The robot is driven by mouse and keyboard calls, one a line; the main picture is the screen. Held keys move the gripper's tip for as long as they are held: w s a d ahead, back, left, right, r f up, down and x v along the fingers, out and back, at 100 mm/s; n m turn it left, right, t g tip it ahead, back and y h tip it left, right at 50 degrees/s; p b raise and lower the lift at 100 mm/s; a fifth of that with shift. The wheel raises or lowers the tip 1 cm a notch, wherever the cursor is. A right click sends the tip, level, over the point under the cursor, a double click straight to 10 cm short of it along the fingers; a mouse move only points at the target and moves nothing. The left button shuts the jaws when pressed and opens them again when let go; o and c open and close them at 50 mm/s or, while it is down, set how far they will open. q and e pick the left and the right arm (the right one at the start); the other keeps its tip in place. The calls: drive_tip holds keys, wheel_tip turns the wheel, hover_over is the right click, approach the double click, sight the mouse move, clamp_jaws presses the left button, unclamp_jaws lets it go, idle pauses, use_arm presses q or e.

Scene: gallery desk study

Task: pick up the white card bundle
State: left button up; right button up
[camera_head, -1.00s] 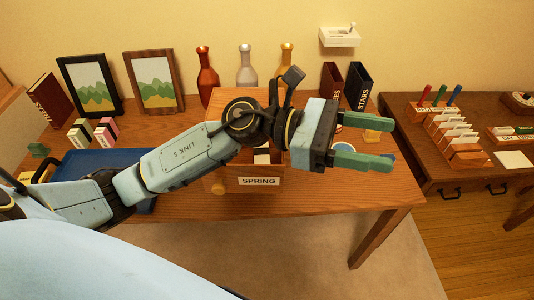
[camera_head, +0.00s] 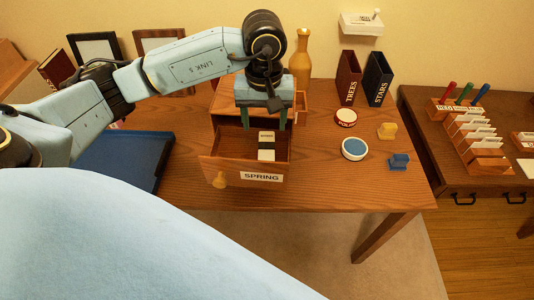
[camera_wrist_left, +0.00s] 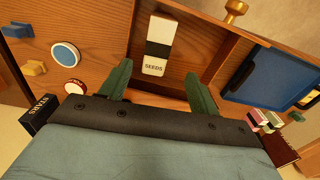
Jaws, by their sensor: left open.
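The white card bundle (camera_head: 266,155) lies in the open drawer (camera_head: 225,140) labelled SPRING. It has a dark band across its middle, and the wrist view shows the bundle (camera_wrist_left: 155,66) with the word SEEDS on its near end. My left gripper (camera_head: 264,120) points down over the back part of the drawer, its green fingers apart and empty. In the left wrist view the bundle lies ahead of and between the lines of the open fingers (camera_wrist_left: 157,76), not held. My right gripper is not in view.
A blue tray (camera_head: 150,155) lies left of the drawer. A round blue-topped piece (camera_head: 354,149), a red-and-white POLAR-like disc (camera_head: 346,117), and yellow (camera_head: 387,130) and blue (camera_head: 399,161) small blocks stand to the right. TREES (camera_head: 347,78) and STARS (camera_head: 377,79) holders stand behind.

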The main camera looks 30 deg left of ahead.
sight(266, 146)
use_arm(q)
wheel_tip(266, 146, down, 3)
drive_tip(key=shift+f, duration=0.15)
drive_tip(key=shift+s+d+f+p, duration=0.1)
drive_tip(key=shift+f+p, duration=0.1)
drive_tip(key=shift+f, duration=0.7)
drive_tip(key=shift+w+d+f+p, duration=0.1)
drive_tip(key=shift+f+p, duration=0.1)
drive_tip(key=shift+f, duration=0.7)
drive_tip(key=shift+s+d+f+p, duration=0.1)
drive_tip(key=shift+f+p, duration=0.1)
drive_tip(key=shift+f, duration=0.7)
drive_tip(key=c, duration=1.1)
drive_tip(key=shift+c, duration=0.2)
drive_tip(key=shift+r, duration=0.2)
